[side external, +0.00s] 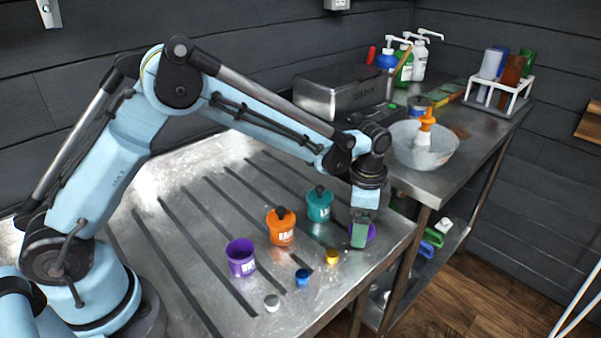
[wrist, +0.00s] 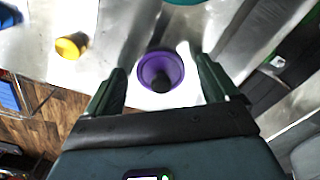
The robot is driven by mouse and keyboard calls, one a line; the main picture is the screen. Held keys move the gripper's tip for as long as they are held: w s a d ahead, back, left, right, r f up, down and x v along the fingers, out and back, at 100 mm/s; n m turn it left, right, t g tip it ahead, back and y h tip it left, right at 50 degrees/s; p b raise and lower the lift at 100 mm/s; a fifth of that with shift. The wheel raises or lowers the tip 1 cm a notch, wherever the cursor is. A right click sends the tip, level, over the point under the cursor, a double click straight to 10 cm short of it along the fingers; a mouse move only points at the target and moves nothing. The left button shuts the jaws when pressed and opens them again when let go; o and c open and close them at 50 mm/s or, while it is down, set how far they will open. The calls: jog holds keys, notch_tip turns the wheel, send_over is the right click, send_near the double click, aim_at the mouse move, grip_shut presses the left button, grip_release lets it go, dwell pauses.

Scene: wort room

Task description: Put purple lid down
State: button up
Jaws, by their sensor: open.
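The purple lid (wrist: 161,70), with a black knob, lies flat on the steel counter near its right end; in the side view its purple rim (side external: 371,232) shows partly behind my gripper. My gripper (side external: 359,240) is open over it. In the wrist view the two green fingers (wrist: 163,88) stand on either side of the lid, with gaps between them and its rim. The purple pot (side external: 241,258) stands without a lid at the front left of the pots.
Orange (side external: 281,228) and teal (side external: 319,204) lidded pots stand left of my gripper. Small yellow (side external: 332,256), blue (side external: 302,277) and white (side external: 271,303) caps lie in front. The counter edge is close on the right; a bowl (side external: 408,157) stands beyond.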

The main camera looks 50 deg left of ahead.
jog(key=shift+r, duration=0.1)
notch_tip(320, 180, up, 12)
jog(key=s+a+r+n+t, duration=0.4)
jog(key=s+a+r+n, duration=0.15)
jog(key=s+a, duration=0.3)
jog(key=s+a+f+n+t, duration=0.3)
jog(key=s+f+n, duration=0.1)
jog(key=s, duration=0.5)
jog(key=shift+s+a+n, duration=0.15)
jog(key=shift+a+n, duration=0.15)
jog(key=shift+n, duration=0.55)
